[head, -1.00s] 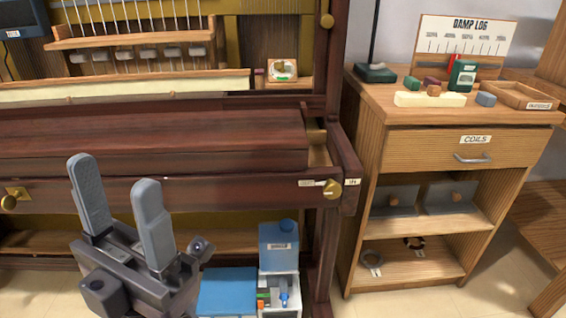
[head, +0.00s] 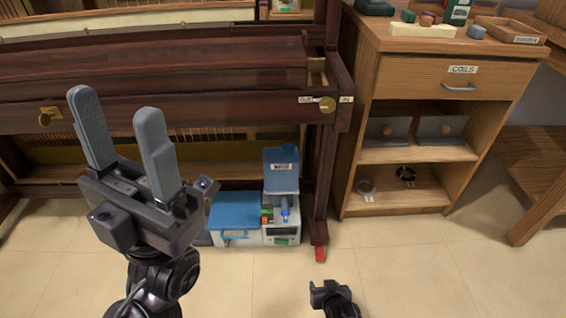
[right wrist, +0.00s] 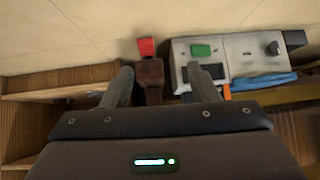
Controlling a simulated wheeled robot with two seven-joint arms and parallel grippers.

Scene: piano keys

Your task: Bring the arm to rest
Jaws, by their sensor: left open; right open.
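My left gripper (head: 116,104) is at the left of the head view. Its two grey fingers point up, spread apart, with nothing between them. It shows in front of the dark wooden piano (head: 200,75). A dark part of my right arm (head: 335,298) shows at the bottom edge of the head view, over the floor. In the right wrist view, my right gripper's fingers (right wrist: 160,72) are apart with nothing held between them. The piano's leg with a red foot (right wrist: 147,48) shows between and beyond them.
A blue and white device (head: 283,232) stands on the floor by the piano leg (head: 320,252). A wooden cabinet (head: 425,60) with a drawer and open shelves stands right of the piano. The tiled floor (head: 420,265) in front is clear.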

